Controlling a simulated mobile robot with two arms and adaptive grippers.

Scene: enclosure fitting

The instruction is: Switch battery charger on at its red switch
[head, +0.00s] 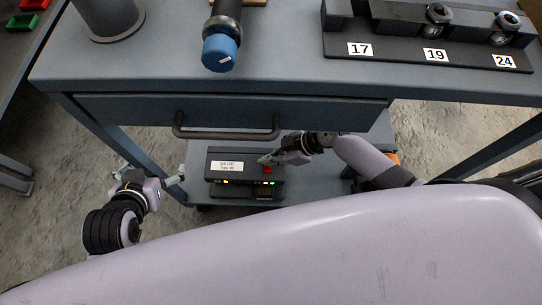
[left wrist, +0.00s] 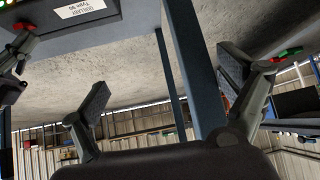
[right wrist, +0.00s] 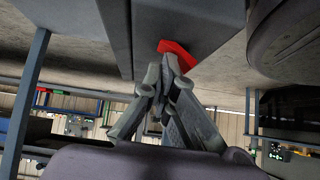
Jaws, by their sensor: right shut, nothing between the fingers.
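The battery charger (head: 225,177) is a dark box on the cart's lower shelf, with a white label and several small lights on its front. Its red switch (head: 267,169) is on the right part of its top. My right gripper (head: 264,161) is shut and empty, its fingertips right at the red switch. In the right wrist view the closed fingers (right wrist: 168,62) overlap the red switch (right wrist: 178,50); I cannot tell if they touch it. My left gripper (head: 151,178) is open and empty, left of the charger. Its spread fingers show in the left wrist view (left wrist: 165,95).
The cart's drawer (head: 230,112) with a bar handle (head: 226,133) hangs above the charger. The worktop holds a blue-capped cylinder (head: 219,53) and a socket rack (head: 430,60) labelled 17, 19, 24. A blue-grey cart leg (left wrist: 190,70) stands near my left gripper.

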